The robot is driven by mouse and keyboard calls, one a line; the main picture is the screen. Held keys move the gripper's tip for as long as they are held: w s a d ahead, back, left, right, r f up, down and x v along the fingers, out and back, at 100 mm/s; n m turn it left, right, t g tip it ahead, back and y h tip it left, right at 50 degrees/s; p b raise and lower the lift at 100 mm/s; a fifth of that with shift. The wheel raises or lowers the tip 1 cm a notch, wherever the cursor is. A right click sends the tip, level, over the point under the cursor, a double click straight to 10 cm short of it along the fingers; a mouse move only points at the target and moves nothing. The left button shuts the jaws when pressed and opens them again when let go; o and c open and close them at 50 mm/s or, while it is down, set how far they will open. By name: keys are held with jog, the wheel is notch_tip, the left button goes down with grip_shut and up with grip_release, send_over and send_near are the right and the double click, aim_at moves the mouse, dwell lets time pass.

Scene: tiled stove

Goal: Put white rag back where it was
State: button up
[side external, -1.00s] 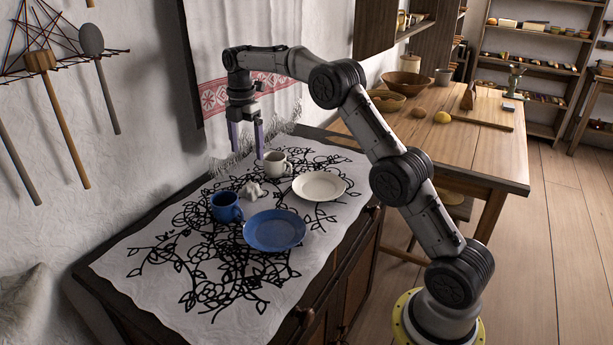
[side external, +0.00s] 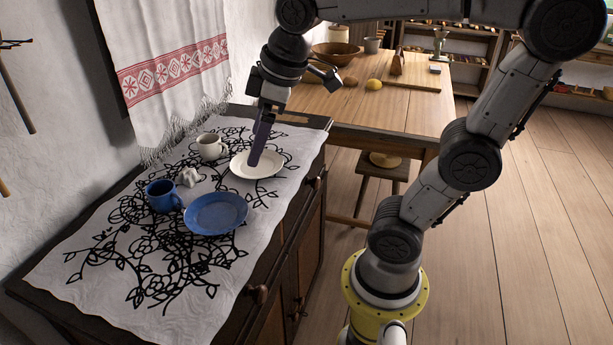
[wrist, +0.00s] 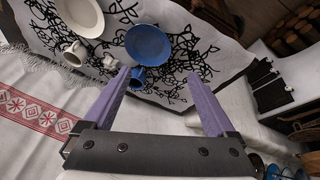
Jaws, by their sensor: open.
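The white rag (side external: 188,177) is a small crumpled white lump on the patterned cloth (side external: 95,250), between the white mug (side external: 211,147) and the blue mug (side external: 163,196). In the wrist view the rag (wrist: 111,62) lies beside the blue mug (wrist: 138,78), to the left of the left finger's tip. My gripper (side external: 258,152) is raised above the cabinet and overlaps the white plate (side external: 271,168) in the side view. In the wrist view its two purple fingers (wrist: 160,77) are spread apart with nothing between them.
A blue plate (side external: 216,213) lies right of the blue mug. A white towel with a red band (side external: 175,75) hangs on the wall behind the cabinet. A wooden table (side external: 385,110) with bowls stands beyond. The cloth's front left is clear.

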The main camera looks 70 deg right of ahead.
jog(key=s+a+f+m+t, duration=0.1)
jog(key=s+f+m, duration=0.3)
jog(key=s, duration=0.5)
jog(key=shift+a+f, duration=0.25)
jog(key=shift+f, duration=0.6)
